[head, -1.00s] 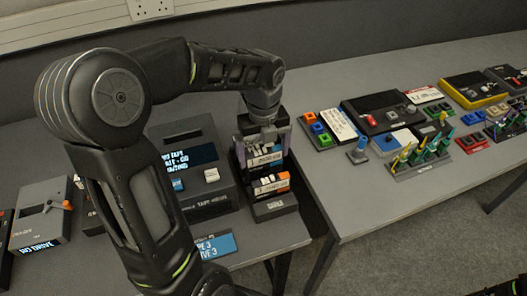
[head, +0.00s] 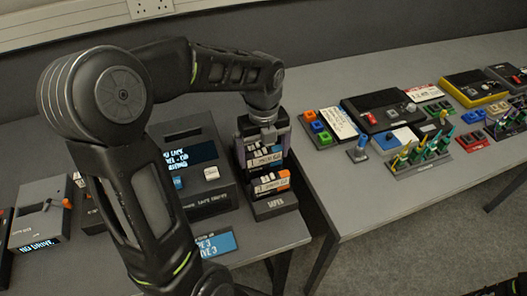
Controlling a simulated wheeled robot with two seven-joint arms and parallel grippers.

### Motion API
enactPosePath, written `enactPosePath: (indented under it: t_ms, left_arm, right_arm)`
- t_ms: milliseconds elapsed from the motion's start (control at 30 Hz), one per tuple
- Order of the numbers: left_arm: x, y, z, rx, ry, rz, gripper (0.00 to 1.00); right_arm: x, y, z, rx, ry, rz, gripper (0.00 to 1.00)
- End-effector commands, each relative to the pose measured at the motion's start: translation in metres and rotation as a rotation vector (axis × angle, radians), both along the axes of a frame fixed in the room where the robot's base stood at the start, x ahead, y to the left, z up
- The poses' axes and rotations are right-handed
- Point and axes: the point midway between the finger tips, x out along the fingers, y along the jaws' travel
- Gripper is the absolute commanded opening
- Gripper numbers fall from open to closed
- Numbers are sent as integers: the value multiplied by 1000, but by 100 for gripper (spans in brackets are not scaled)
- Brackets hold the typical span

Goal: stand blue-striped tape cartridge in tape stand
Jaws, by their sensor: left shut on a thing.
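My left gripper (head: 263,136) reaches down over the dark tape stand (head: 276,206), which is lettered at its front. It is shut on a dark cartridge with a white label (head: 266,159), at the rear of the stand; this looks like the blue-striped tape cartridge, though its stripe is too small to read clearly. The cartridge is upright. Whether its lower edge rests in a slot is hidden by a second cartridge (head: 271,185) with an orange and white label, standing in front. My right gripper is not in view.
A dark console (head: 204,204) with a lit screen stands close left of the stand. A blue sign (head: 214,243) is at the front. A grey drive box (head: 40,222) is at far left. Several devices, including a black box (head: 378,118), fill the right table, beyond a gap between tables.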

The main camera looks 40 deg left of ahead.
Motion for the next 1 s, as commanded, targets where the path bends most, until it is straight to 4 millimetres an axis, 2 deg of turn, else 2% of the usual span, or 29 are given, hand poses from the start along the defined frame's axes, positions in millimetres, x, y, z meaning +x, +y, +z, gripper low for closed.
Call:
enactPosePath:
  t_ms: [533, 1000]
  left_arm:
    - [0, 0, -1, 1, -1, 0, 41]
    - [0, 0, -9, 0, -1, 0, 41]
  right_arm:
    - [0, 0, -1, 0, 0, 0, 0]
    - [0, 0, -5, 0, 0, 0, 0]
